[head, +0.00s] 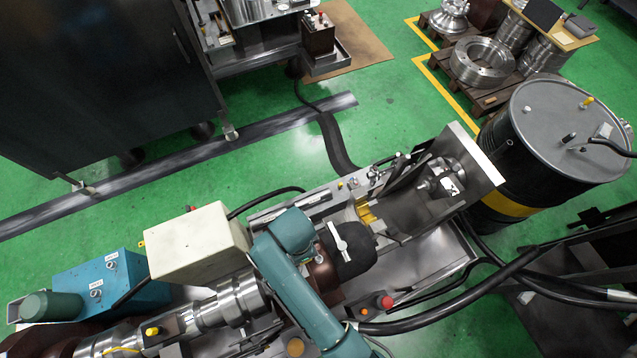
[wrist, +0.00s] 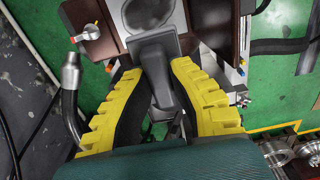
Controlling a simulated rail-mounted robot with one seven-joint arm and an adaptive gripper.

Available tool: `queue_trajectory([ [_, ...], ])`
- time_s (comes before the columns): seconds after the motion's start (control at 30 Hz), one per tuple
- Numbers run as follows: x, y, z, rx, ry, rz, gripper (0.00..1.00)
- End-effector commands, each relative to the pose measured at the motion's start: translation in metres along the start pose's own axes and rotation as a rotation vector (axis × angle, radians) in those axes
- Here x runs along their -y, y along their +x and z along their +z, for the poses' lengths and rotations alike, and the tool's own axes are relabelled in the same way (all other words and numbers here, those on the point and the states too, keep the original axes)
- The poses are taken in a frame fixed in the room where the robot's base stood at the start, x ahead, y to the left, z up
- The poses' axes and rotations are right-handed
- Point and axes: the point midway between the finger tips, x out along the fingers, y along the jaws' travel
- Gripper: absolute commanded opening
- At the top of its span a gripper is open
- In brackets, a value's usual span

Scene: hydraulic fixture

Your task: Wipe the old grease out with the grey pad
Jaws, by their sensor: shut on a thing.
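In the wrist view my gripper (wrist: 165,100), with ridged yellow fingers and black inner faces, is shut on the dark grey handle of the grey pad (wrist: 160,48). The pad's wide end points up the picture, away from my gripper. It overlaps the lower edge of a grey part with a rounded recess (wrist: 150,14), set between brown blocks. I cannot tell whether the pad touches this part. In the head view my teal arm reaches over the machine fixture (head: 430,232); my fingertips and the pad cannot be clearly made out there.
A black drum (head: 545,130) with a grey lid stands right of the fixture. A cream box (head: 197,243) and a red button (head: 386,302) are close to my arm. Thick hoses (head: 450,300) run along the fixture's front. Green floor is open behind it.

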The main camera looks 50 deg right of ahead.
Motion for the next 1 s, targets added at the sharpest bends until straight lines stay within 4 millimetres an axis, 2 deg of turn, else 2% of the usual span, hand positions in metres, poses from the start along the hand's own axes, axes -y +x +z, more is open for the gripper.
queue_trajectory([
  [0.5, 0.0, 0.053, 0.0, 0.0, -0.001, 0.001, 0.0],
  [1.0, 0.0, 0.057, 0.0, 0.0, -0.001, 0.0, 0.0],
])
